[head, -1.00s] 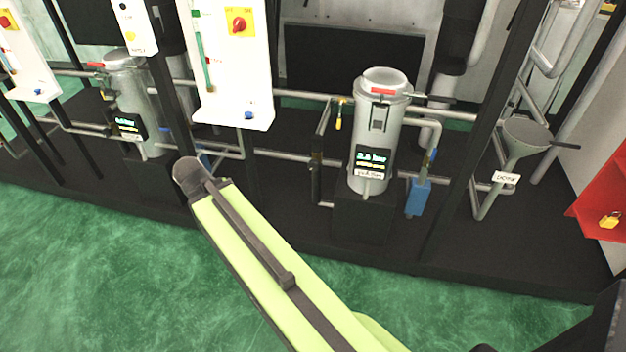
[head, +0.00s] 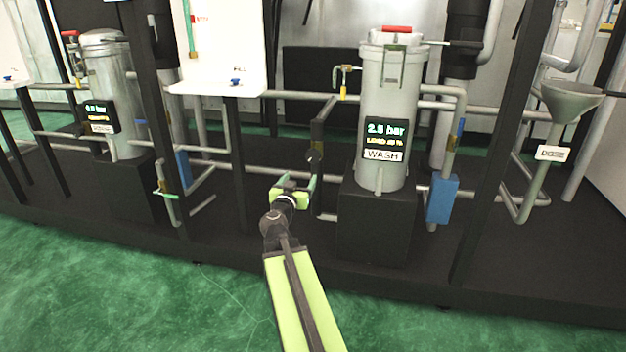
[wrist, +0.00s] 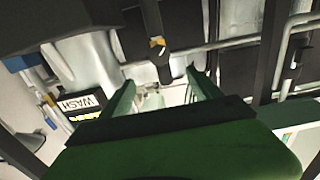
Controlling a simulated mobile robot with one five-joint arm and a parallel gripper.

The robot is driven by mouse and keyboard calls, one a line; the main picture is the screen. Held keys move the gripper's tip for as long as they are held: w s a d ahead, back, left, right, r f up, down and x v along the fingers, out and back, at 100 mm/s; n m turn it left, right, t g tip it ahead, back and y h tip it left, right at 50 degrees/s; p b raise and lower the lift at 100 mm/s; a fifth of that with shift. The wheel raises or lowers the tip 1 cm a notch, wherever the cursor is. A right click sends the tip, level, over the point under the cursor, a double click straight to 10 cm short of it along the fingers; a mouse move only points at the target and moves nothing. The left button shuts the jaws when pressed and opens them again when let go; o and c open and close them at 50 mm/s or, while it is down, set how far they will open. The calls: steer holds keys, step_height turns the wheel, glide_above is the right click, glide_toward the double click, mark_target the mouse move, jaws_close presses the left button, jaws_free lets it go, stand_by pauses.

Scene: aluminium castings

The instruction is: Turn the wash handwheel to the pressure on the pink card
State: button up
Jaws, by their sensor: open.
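The wash vessel (head: 383,95) is an upright grey cylinder on a black block, right of centre in the head view. Its display (head: 386,139) seems to read 2.5 bar, with small yellow text and a WASH label (head: 383,155) below. A dark, rounded fitting (head: 314,156) sits on the black pipe left of the vessel; I cannot tell whether it is the handwheel. My green gripper (head: 306,187) is near this pipe, left of the vessel base. In the wrist view my gripper (wrist: 161,80) is open, with a dark bar beyond its fingers. I see no pink card.
A second vessel (head: 108,92) stands at the left and a grey funnel labelled DOSE (head: 572,100) at the right. Black posts and grey pipes crowd around the wash vessel. A blue box (head: 442,199) hangs at its right. Green floor (head: 130,290) is free in front of the black plinth.

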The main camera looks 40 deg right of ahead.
steer(key=shift+d+f, duration=0.1)
steer(key=shift+d, duration=0.05)
glide_toward(312, 157)
steer(key=x, duration=1)
steer(key=shift+w+d, duration=0.1)
steer(key=shift+d, duration=0.1)
steer(key=shift+c, duration=0.2)
